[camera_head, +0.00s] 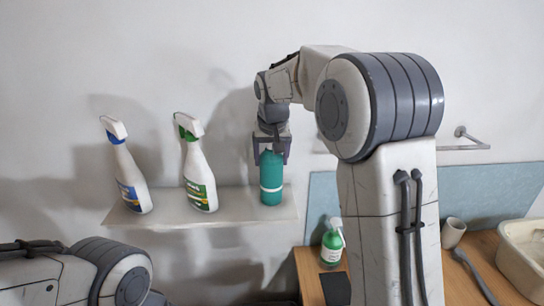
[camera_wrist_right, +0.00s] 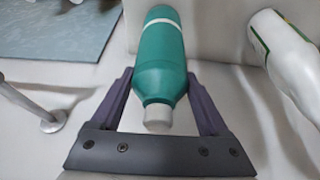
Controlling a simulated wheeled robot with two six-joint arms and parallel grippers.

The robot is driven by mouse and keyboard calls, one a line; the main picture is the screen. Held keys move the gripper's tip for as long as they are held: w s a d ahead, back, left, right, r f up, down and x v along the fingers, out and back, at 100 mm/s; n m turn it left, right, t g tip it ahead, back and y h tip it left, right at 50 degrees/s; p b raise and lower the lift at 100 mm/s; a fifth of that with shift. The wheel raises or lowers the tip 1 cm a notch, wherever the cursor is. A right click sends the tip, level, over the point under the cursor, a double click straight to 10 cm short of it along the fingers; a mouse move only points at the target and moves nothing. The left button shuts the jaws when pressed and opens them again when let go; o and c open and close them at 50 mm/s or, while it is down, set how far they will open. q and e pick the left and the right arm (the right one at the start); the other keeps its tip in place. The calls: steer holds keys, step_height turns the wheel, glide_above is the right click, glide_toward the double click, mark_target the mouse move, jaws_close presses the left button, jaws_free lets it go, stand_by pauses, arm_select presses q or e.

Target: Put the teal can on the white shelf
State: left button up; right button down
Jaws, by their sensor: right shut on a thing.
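The teal can (camera_head: 271,178) has a white band and is upright at the right end of the white shelf (camera_head: 235,210). My right gripper (camera_head: 271,156) comes from above and is shut on the can's upper part. In the right wrist view the teal can (camera_wrist_right: 162,60) lies between the two fingers of the right gripper (camera_wrist_right: 160,95), its pale cap toward the palm. The can's base appears at the shelf surface; I cannot tell whether it touches. My left gripper is out of view; only part of the left arm shows at the lower left.
A blue-labelled spray bottle (camera_head: 128,175) and a green-labelled spray bottle (camera_head: 198,170) stand on the shelf to the left. Below right, a wooden counter (camera_head: 465,285) holds a green bottle (camera_head: 331,246), a cup (camera_head: 453,232) and a basin (camera_head: 522,250). A wall rail (camera_head: 465,146) is at the right.

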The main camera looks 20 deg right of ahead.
steer(key=shift+f, duration=0.15)
jaws_free()
